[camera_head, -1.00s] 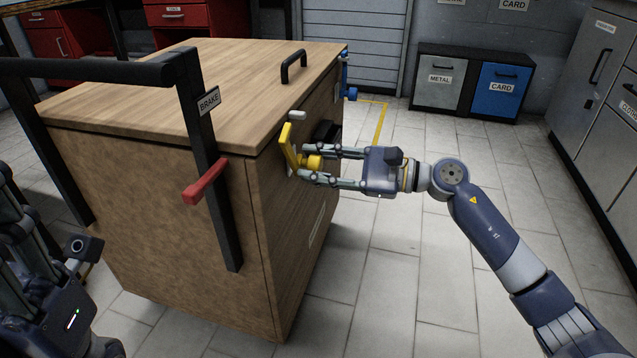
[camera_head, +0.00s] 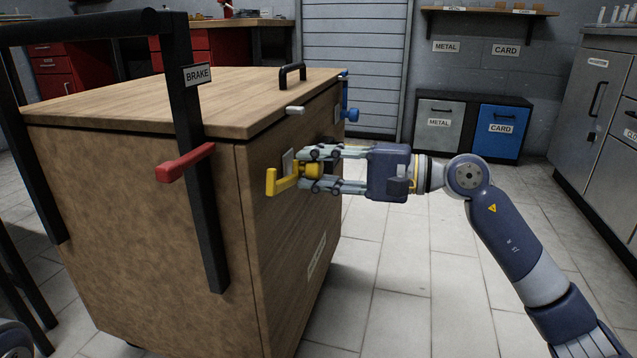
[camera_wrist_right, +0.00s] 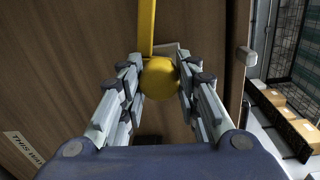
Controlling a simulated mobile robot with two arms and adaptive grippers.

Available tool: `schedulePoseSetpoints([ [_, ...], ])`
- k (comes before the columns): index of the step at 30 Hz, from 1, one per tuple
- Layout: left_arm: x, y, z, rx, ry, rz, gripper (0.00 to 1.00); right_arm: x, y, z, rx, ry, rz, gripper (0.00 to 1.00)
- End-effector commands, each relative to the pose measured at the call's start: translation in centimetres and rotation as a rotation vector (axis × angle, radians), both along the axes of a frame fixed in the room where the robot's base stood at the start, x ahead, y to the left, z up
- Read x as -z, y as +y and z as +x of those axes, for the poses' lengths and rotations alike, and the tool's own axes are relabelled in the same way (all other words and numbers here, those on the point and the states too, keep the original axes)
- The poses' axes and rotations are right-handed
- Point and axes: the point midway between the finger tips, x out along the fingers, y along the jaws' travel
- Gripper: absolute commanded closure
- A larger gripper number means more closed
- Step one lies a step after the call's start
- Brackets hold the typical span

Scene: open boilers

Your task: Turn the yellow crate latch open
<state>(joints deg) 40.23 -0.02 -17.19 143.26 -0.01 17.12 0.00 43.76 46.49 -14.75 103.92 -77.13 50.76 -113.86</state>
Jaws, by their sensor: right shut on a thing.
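A light plate (camera_head: 288,162) shows behind the latch. My left gripper is not in the head view; only a bit of my arm may show at the lower left corner.
The crate has a black lid handle (camera_head: 292,74), a blue latch (camera_head: 350,115) at its far corner and a red brake lever (camera_head: 186,162) on a black frame. Grey and blue bins (camera_head: 499,127) stand at the back. The floor right of the crate is clear.

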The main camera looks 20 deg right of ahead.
Motion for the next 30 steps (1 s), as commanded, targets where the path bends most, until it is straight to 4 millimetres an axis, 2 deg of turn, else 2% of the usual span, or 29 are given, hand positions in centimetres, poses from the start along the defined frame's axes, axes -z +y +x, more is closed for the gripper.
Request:
schedulePoseSetpoints([
  [1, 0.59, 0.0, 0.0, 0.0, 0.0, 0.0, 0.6, 0.2, 0.16, 0.0, -0.002, -0.021, -0.01, 1.0],
  [6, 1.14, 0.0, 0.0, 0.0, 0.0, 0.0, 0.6, 0.07, 0.18, 0.0, -0.001, -0.065, -0.04, 1.0],
  [23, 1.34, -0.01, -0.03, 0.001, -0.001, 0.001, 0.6, -0.02, 0.2, 0.01, -0.002, -0.089, -0.058, 1.0],
  [24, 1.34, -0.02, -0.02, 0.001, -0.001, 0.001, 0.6, -0.02, 0.2, 0.0, -0.002, -0.089, -0.058, 0.66],
  [26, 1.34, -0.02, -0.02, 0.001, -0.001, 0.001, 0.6, 0.0, 0.2, 0.0, -0.002, -0.088, -0.058, 0.52],
  [27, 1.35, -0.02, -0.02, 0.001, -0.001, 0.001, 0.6, 0.02, 0.2, 0.0, -0.002, -0.088, -0.058, 0.49],
  [30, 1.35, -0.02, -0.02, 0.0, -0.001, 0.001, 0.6, 0.08, 0.19, 0.0, -0.003, -0.085, -0.058, 0.49],
])
